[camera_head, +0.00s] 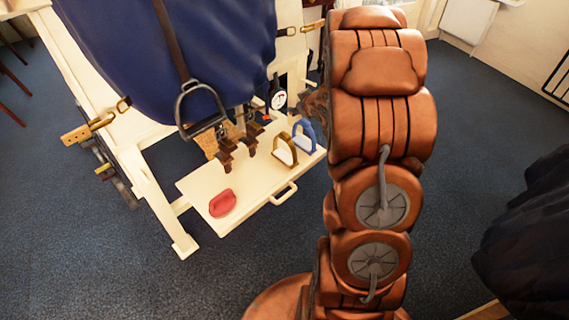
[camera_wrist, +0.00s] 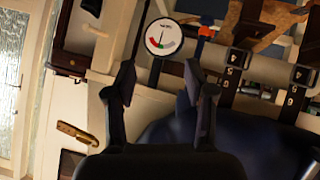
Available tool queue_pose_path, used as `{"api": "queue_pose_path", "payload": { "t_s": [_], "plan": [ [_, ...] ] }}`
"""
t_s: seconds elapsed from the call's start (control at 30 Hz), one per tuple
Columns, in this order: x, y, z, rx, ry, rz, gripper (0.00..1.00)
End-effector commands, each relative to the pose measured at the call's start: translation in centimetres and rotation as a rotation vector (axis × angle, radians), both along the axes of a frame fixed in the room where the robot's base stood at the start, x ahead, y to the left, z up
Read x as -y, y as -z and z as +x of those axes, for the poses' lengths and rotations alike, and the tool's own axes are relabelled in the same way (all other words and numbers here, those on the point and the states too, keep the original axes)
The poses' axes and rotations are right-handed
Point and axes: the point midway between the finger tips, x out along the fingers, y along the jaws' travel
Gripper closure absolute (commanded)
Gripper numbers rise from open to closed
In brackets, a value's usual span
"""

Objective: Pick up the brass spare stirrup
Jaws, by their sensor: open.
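The brass spare stirrup (camera_head: 285,150), a gold-coloured arch with a pale tread, stands on the cream tray (camera_head: 238,180) near its right side. A blue stirrup (camera_head: 305,137) stands just behind it to the right. I cannot make out the brass stirrup in the wrist view. My gripper (camera_wrist: 158,88) is open, with nothing between its two dark fingers. In the head view my own arm hides most of it, so its distance from the stirrup is unclear.
A red oval object (camera_head: 222,203) lies at the tray's front left. A dark hanging stirrup (camera_head: 200,108) hangs from the blue saddle (camera_head: 165,45). A round dial (camera_wrist: 162,37) is beyond my fingers. The tray's front middle is clear.

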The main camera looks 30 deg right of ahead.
Motion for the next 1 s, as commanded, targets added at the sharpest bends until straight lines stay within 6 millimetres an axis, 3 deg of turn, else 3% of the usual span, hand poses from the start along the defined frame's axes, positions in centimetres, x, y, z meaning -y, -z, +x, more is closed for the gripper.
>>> {"api": "queue_pose_path", "payload": {
  "t_s": [0.03, 0.1, 0.3, 0.5, 0.77, 1.0],
  "plan": [
    [0.7, 3.6, 0.3, 0.03, -0.019, 0.017, 0.46],
    [1.0, 5.9, 1.0, 0.092, -0.058, 0.041, 0.46],
    [1.4, 12.3, 1.7, 0.279, -0.161, 0.138, 0.46],
    [1.0, 16.9, 0.7, 0.466, -0.236, 0.256, 0.46],
    [0.7, 18.5, -0.6, 0.606, -0.279, 0.343, 0.46],
    [0.3, 18.4, 0.7, 0.624, -0.288, 0.349, 0.46]
  ]
}}
